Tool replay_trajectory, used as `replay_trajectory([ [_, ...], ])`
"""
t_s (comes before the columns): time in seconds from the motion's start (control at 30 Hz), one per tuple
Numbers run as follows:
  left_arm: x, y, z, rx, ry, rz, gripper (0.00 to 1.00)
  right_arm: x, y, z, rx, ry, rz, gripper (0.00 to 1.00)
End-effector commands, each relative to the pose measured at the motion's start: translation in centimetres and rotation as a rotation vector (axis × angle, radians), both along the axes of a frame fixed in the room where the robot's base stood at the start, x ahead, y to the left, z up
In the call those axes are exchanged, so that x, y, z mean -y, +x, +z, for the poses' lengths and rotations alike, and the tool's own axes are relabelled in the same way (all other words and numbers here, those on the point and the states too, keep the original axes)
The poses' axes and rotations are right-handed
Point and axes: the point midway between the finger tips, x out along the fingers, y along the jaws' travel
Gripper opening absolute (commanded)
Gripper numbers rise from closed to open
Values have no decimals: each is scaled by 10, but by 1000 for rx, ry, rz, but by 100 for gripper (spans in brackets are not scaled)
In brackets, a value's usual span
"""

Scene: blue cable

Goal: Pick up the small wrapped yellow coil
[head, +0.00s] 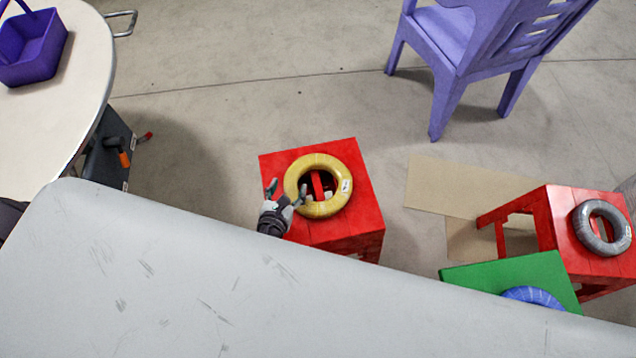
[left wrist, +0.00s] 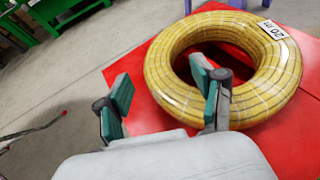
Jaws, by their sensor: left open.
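The wrapped yellow coil (head: 330,170) lies flat on a red stool (head: 368,215) in the middle of the head view. It has a white label and also shows in the left wrist view (left wrist: 168,75), at the upper right. My left gripper (head: 285,190) is open at the coil's near left side. In the left wrist view the gripper (left wrist: 165,100) has one teal-padded finger outside the ring on the left. The other finger overlaps the ring's near left part and its hole. I cannot tell whether either finger touches the coil. My right gripper is not in view.
A large grey surface (head: 200,290) fills the foreground. A grey coil (head: 578,230) lies on another red stool (head: 545,215) at the right. A blue coil (head: 533,296) lies on a green stool (head: 500,274), partly hidden. A purple chair (head: 450,70) stands behind; a round table (head: 85,100) is at left.

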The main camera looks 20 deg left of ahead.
Motion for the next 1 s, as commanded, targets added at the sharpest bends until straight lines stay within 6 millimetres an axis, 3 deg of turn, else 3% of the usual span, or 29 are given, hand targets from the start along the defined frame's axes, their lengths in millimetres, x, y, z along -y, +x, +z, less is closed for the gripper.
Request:
replay_trajectory([
  [0.2,-2,20,-9,1,-2,1,68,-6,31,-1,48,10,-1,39],
  [0.43,-4,47,-22,-1,-3,1,68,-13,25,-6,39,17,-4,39],
  [0.7,-4,50,-23,-1,-3,0,68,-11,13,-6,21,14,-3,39],
  [1.0,-4,49,-23,-1,-2,1,20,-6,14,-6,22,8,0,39],
])
